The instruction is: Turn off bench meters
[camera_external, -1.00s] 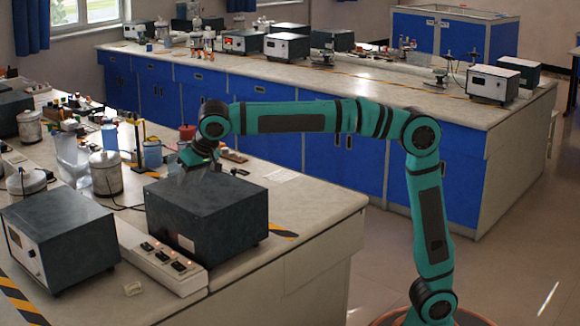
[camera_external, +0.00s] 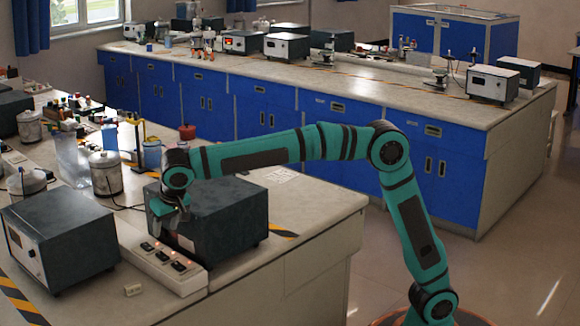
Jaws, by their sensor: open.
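A white power strip (camera_external: 150,264) with several black rocker switches and small lit red-orange lights lies on the near bench, between two dark bench meters. The left meter (camera_external: 62,238) has a pale front panel with a small display facing left. The right meter (camera_external: 228,213) is a dark grey box whose light front faces the strip. My gripper (camera_external: 172,222) points down just left of the right meter, above the strip's far part. It looks open and empty. The gap between its fingertips and the switches cannot be judged exactly. My arm hides part of the right meter's top.
Metal canisters (camera_external: 106,174), a clear container (camera_external: 72,160) and a blue cup (camera_external: 152,154) stand behind the strip. The near bench's right end (camera_external: 320,205) is mostly clear. More instruments stand on the far bench (camera_external: 385,88).

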